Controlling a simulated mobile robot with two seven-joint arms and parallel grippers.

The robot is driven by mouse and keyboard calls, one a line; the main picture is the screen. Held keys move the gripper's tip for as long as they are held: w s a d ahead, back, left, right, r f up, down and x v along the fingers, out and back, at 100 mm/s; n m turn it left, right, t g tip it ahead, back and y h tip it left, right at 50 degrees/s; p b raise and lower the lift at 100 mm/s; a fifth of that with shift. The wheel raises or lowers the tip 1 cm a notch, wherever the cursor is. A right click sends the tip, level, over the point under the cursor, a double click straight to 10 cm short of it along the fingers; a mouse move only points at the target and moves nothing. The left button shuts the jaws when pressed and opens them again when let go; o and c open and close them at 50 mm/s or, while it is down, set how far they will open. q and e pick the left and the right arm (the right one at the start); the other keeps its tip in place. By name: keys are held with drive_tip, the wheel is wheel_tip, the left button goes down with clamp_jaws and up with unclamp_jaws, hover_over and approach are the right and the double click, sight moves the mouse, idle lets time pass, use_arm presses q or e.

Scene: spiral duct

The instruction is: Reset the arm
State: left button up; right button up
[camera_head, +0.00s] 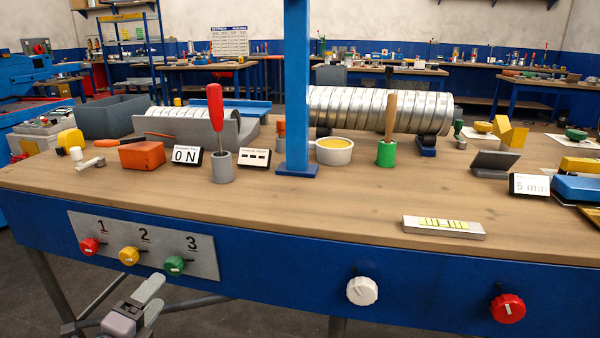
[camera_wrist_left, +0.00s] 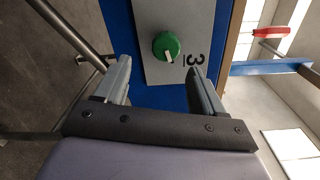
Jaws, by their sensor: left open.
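My left gripper (camera_head: 142,301) is low in front of the workbench (camera_head: 300,213), below the control plate (camera_head: 146,244) with knobs 1, 2 and 3. In the left wrist view its two fingers (camera_wrist_left: 158,82) are apart with nothing between them. The green knob 3 (camera_wrist_left: 166,46) shows beyond the fingertips, apart from them. In the head view the red knob 1 (camera_head: 90,246), yellow knob 2 (camera_head: 129,256) and green knob 3 (camera_head: 174,265) sit in a row on the plate. My right gripper is not in view.
A white knob (camera_head: 362,291) and a red knob (camera_head: 508,308) stick out of the front panel farther right. A blue post (camera_head: 297,90) rises from the bench. Spiral duct (camera_head: 380,108), an orange block (camera_head: 142,155) and tool holders (camera_head: 222,167) stand on top. The bench's front middle is clear.

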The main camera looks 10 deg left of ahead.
use_arm(q)
drive_tip(key=s+d+f+n+g+h, duration=0.1)
drive_tip(key=s+d+f+n+g, duration=0.7)
drive_tip(key=s+d+f+n, duration=1.05)
drive_tip(key=a+r+n+p, duration=0.1)
drive_tip(key=a+r+p, duration=0.3)
drive_tip(key=r+p, duration=0.9)
drive_tip(key=shift+s+t+p, duration=0.3)
drive_tip(key=shift+s+p, duration=0.05)
drive_tip(key=shift+p, duration=0.2)
drive_tip(key=shift+r, duration=0.1)
